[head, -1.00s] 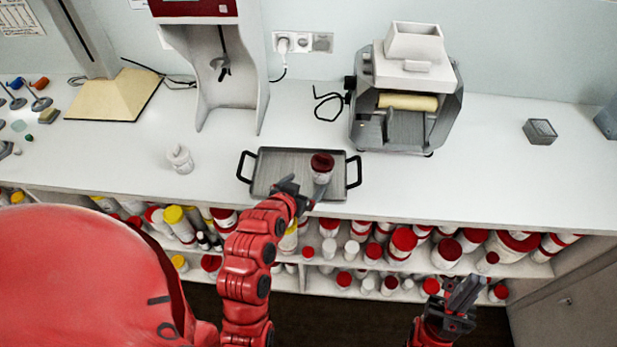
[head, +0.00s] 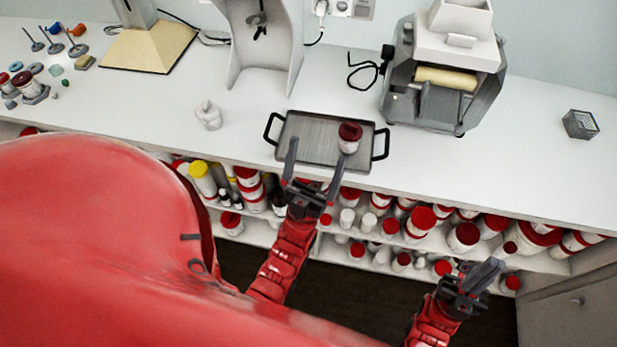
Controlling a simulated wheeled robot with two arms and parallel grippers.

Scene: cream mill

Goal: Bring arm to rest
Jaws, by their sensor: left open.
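My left gripper (head: 315,155) is open, its two fingers spread and pointing toward the counter at the front edge of a grey tray (head: 312,140) with black handles. A small jar with a dark red lid (head: 349,138) stands upright at the tray's right end. The right finger's tip is close below the jar in the picture; I cannot tell whether they touch. My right gripper (head: 488,270) is low at the right, in front of the shelves and away from the counter top. Its fingers look close together, but their gap is unclear.
The white counter (head: 540,165) has free room right of the tray. A mill with a roller (head: 445,80) stands behind it, and a white bottle (head: 209,116) to the left. Shelves of several red-lidded jars (head: 463,236) lie under the counter. A small grey box (head: 580,124) sits far right.

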